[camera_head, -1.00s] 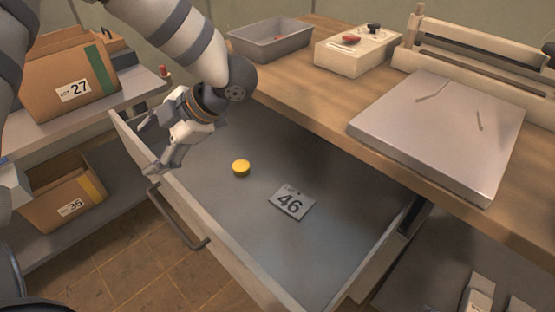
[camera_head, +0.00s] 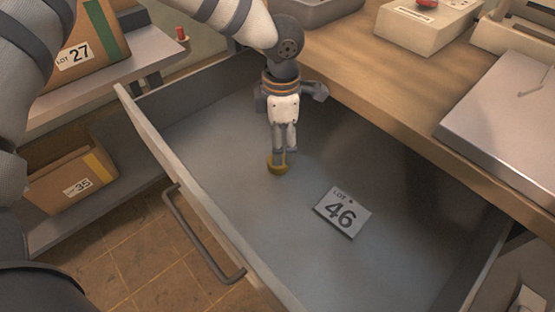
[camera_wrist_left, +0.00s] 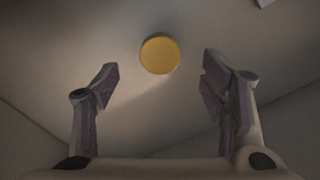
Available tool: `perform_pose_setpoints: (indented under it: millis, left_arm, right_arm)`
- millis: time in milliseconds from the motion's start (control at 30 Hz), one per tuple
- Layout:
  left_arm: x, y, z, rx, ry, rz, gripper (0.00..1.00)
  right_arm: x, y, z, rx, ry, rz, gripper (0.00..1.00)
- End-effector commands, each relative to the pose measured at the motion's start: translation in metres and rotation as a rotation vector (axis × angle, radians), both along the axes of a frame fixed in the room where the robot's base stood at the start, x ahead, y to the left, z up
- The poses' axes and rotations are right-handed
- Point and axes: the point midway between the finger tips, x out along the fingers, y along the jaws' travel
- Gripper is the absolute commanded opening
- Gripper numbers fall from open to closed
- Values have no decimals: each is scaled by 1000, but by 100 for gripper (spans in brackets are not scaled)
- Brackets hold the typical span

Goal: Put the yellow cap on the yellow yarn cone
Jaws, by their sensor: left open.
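The yellow cap (camera_head: 273,168) lies on the floor of the open drawer (camera_head: 230,215). My left gripper (camera_head: 283,156) points down over it and hides part of it in the head view. In the left wrist view the cap (camera_wrist_left: 159,54) shows as a yellow disc, centred between the two fingers and beyond their tips. The left gripper (camera_wrist_left: 160,82) is open and empty, with the cap apart from both fingers. The yellow yarn cone is not in view. My right gripper is not in view.
A card marked 46 (camera_head: 342,211) lies in the drawer, right of the cap. Drawer walls surround the gripper. The workbench (camera_head: 390,85) is to the right, with a metal plate (camera_head: 510,110) on it. Boxes (camera_head: 70,183) stand on the shelf at left.

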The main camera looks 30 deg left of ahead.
Motion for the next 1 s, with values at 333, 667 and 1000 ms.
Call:
perform_pose_setpoints:
  millis: [333,667,1000]
  left_arm:
    - [-3,3,-56,2,2,0,66]
    - [-2,3,-61,2,-2,2,52]
    - [-2,3,-61,1,-2,2,27]
  right_arm:
    - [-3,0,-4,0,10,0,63]
    - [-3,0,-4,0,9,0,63]
    - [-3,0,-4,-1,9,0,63]
